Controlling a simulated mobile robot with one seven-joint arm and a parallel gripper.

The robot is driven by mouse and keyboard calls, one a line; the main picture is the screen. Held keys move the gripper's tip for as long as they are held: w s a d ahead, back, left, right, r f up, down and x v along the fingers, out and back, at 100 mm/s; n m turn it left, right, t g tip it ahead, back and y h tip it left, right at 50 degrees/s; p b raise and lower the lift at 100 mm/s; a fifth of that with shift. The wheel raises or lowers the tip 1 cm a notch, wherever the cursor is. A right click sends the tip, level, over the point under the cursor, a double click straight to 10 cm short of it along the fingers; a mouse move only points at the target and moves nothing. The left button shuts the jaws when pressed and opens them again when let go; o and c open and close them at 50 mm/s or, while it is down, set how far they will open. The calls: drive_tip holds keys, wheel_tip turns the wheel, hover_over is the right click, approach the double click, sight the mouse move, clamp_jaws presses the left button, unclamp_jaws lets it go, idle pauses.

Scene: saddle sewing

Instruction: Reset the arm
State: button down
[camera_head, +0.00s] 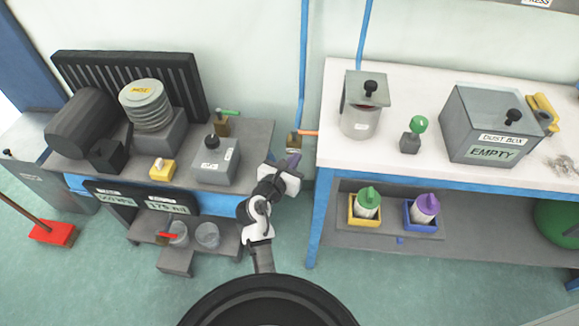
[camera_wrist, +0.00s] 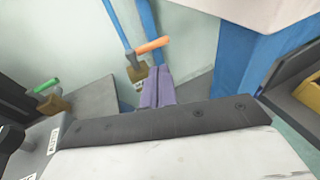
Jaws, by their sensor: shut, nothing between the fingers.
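My arm reaches up from the bottom middle of the head view. My gripper (camera_head: 292,160) is at its far end, in the gap between the left bench and the white-topped bench. In the wrist view its purple fingers (camera_wrist: 158,88) are together with nothing between them. They point toward the wall, below an orange-handled valve (camera_wrist: 150,47). That valve also shows in the head view (camera_head: 296,142), just beyond the fingertips. I cannot tell how far the fingers are from it.
The white-topped bench (camera_head: 420,85) stands close on my gripper's right, holding a grey dust box (camera_head: 492,122) and a canister (camera_head: 361,122). The left bench (camera_head: 258,135) carries a grey box (camera_head: 215,160) and a green-handled valve (camera_head: 222,125). A red broom (camera_head: 53,233) is at far left.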

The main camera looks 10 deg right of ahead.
drive_tip(key=shift+v, duration=1.4)
